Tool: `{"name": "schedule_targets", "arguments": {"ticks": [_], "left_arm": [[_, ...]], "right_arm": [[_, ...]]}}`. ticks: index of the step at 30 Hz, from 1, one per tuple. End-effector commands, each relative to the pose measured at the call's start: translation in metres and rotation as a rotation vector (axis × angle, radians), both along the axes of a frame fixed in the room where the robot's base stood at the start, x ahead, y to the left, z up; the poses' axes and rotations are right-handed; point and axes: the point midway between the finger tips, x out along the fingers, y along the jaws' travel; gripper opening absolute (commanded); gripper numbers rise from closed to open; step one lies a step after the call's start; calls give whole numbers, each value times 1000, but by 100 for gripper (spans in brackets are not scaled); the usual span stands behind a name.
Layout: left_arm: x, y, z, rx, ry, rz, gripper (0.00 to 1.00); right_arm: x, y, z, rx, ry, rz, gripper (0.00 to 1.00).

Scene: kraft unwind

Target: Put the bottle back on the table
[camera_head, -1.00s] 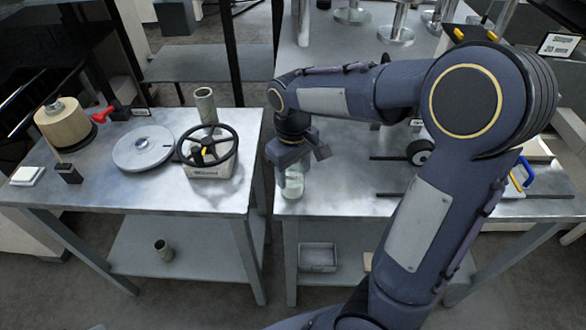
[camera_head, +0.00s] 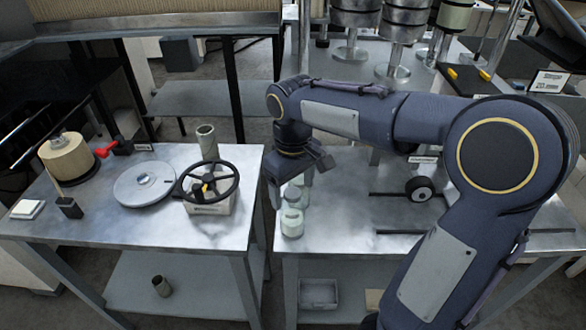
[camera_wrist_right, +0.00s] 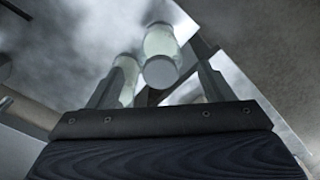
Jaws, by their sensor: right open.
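A pale, translucent bottle (camera_head: 292,222) stands near the front left corner of the right metal table (camera_head: 345,215). A second pale bottle shape (camera_head: 294,197) shows just behind it, partly covered by my gripper. My right gripper (camera_head: 298,172) is open, above and behind the front bottle. In the right wrist view, one bottle (camera_wrist_right: 160,52) appears between the open fingers, with space at both sides, and another (camera_wrist_right: 125,80) shows beside the left finger. I cannot tell which bottle in the wrist view is the front one. My left gripper is not in view.
The left table (camera_head: 95,225) holds a handwheel (camera_head: 208,187), a grey disc (camera_head: 144,183) and a paper roll (camera_head: 66,155). A gap separates the tables. A black-and-white roller (camera_head: 420,189) lies right of my gripper. The right table's front middle is clear.

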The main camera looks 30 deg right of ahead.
Motion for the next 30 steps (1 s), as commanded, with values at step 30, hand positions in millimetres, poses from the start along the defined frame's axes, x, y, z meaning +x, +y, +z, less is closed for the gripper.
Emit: {"name": "schedule_targets", "arguments": {"ticks": [30], "left_arm": [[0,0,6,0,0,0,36]], "right_arm": [[-166,39,-11,418,-415,-361,74]]}}
